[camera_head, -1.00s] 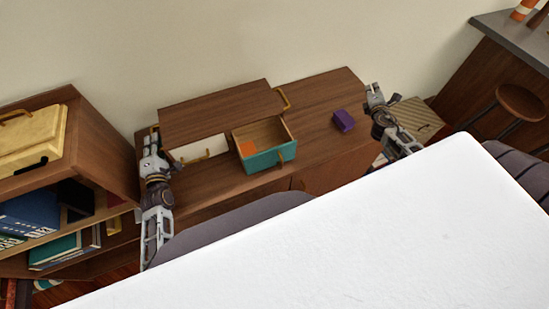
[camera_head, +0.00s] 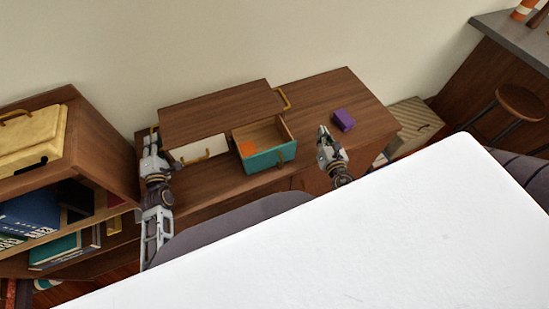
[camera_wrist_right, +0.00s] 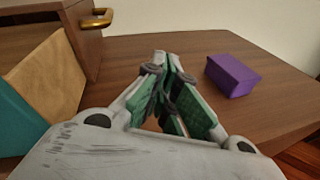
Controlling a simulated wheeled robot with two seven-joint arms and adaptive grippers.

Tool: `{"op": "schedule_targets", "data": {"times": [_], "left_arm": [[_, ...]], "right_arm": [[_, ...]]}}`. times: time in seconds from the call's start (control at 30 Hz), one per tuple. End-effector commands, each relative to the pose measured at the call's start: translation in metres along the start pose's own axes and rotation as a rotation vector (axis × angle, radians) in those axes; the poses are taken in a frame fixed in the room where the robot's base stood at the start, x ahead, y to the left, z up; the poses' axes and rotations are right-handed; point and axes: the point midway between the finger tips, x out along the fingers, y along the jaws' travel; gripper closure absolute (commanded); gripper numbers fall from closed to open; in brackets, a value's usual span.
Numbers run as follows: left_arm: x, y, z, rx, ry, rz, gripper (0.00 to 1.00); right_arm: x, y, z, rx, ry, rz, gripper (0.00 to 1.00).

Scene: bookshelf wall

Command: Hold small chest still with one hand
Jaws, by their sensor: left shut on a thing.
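The small chest (camera_head: 222,112) is a brown wooden box standing on the low cabinet. Its teal-fronted drawer (camera_head: 270,160) is pulled out and holds an orange item (camera_head: 248,147); a white-fronted drawer (camera_head: 200,149) is beside it. My left gripper (camera_head: 152,140) is at the chest's left end, shut on the side handle, largely hiding it. My right gripper (camera_head: 323,133) hovers right of the teal drawer, empty, its fingers together in the right wrist view (camera_wrist_right: 163,65). The chest's right side handle (camera_wrist_right: 98,19) is free.
A purple box (camera_head: 344,120) lies on the cabinet top (camera_head: 330,90), right of my right gripper. A bookshelf (camera_head: 100,145) stands close at left. A white table (camera_head: 330,240) fills the foreground, with a grey chair back (camera_head: 230,220) behind it.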

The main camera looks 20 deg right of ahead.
Motion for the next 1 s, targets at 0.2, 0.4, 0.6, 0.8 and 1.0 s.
{"op": "schedule_targets", "data": {"times": [0.2,0.4,0.6,0.8,1.0], "left_arm": [[-0.004,-0.013,0.000,-0.001,0.000,-0.025,1.00],[-0.004,-0.013,0.000,-0.001,0.000,-0.025,1.00],[-0.004,-0.013,0.000,-0.001,0.000,-0.025,1.00],[-0.004,-0.013,0.000,-0.001,0.000,-0.025,1.00],[-0.004,-0.012,0.000,-0.001,0.000,-0.025,1.00]], "right_arm": [[-0.048,0.043,-0.022,-0.118,0.027,0.066,1.00],[-0.092,0.078,-0.039,-0.212,0.050,0.128,1.00],[-0.132,0.107,-0.052,-0.280,0.073,0.185,1.00],[-0.154,0.123,-0.057,-0.313,0.082,0.217,1.00],[-0.158,0.126,-0.058,-0.320,0.083,0.223,1.00]]}}
